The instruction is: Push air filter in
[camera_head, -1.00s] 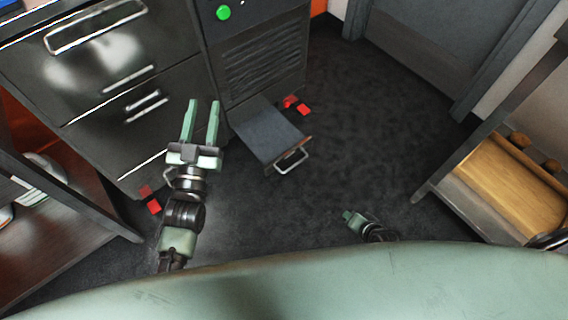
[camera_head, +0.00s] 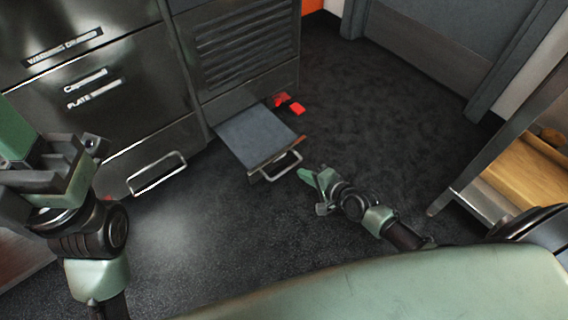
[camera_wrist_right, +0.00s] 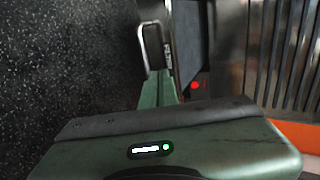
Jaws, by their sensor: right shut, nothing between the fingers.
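The air filter (camera_head: 255,137) is a flat dark grey panel sticking out from the bottom of the machine, low over the floor. Its front edge carries a metal loop handle (camera_head: 281,167). In the right wrist view the handle (camera_wrist_right: 152,46) and the filter's front edge are just beyond the fingers. My right gripper (camera_head: 305,175) is shut and empty, close to the right of the handle; I cannot tell whether it touches. My left gripper (camera_head: 22,140) is large at the left edge, away from the filter; its fingers are partly cut off.
The machine's louvred front (camera_head: 247,47) rises above the filter. A drawer cabinet (camera_head: 115,75) with a low handle (camera_head: 157,173) stands to the left. Red feet (camera_head: 297,108) show behind the filter. A wooden-topped shelf (camera_head: 530,165) is at right. The dark floor (camera_head: 375,120) between is clear.

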